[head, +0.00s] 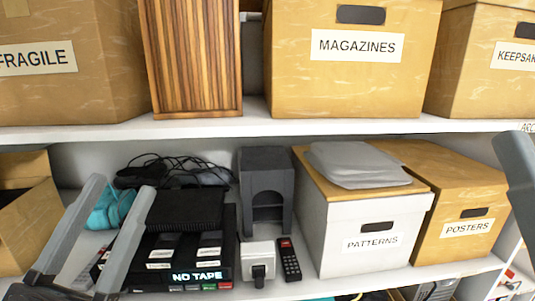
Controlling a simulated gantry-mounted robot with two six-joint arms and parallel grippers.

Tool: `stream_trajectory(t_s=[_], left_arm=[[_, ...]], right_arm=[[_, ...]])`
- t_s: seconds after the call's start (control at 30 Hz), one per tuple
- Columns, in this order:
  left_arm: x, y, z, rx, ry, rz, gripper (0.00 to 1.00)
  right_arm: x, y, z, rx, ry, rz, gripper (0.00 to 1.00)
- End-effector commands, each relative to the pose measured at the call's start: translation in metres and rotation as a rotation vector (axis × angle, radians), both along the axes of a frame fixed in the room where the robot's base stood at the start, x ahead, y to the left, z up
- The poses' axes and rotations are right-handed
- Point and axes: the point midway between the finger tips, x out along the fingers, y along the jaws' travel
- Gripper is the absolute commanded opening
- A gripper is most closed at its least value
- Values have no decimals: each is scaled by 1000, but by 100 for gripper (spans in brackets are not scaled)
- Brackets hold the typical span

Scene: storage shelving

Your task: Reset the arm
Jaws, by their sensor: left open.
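My left gripper (122,187) is at the lower left, with its two grey fingers apart and pointing up. It is empty, and it stands in front of the lower shelf. One finger overlaps the left side of the black tape deck (190,249) marked NO TAPE. A grey finger-like part of my right arm (518,172) enters at the right edge, in front of the POSTERS box (480,229). Only one finger shows there, so its opening is hidden.
The lower shelf holds a teal bundle (108,209), cables (170,170), a dark arched holder (266,190), a white adapter (257,256), a remote (290,262) and a PATTERNS box (345,240) with grey folders (358,165). Boxes, including MAGAZINES (350,80), fill the upper shelf.

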Motion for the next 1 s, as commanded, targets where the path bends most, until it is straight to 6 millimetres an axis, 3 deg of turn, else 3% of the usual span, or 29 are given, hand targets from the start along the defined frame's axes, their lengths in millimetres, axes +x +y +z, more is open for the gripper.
stream_trajectory(t_s=[0.03, 0.1, 0.17, 0.2, 0.23, 0.3, 0.5, 0.63, 1.0], left_arm=[[-20, -8, 31, -12, -68, -6, 60], [-49, -10, 67, -49, -146, -3, 60], [-72, 8, 84, -124, -179, 34, 60], [-62, 16, 77, -197, -117, 8, 60], [-62, 14, 107, -186, -122, 10, 60], [-61, 14, 134, -182, -121, 10, 60], [-60, 14, 190, -181, -118, 11, 60], [-60, 14, 203, -180, -117, 12, 60], [-60, 14, 199, -178, -117, 12, 60]], right_arm=[[0, 0, 0, 0, 0, 0, 50], [0, 0, 0, 0, 0, 0, 50], [0, 0, 0, 0, 0, 0, 50], [0, 0, 3, 0, 1, 0, 50], [1, 0, 32, 0, 3, 0, 50], [0, 0, 62, 0, -1, 0, 50], [0, 0, 118, 0, -1, 0, 50], [0, 0, 131, 0, 0, 0, 50], [0, 0, 127, 0, 1, 0, 50]])
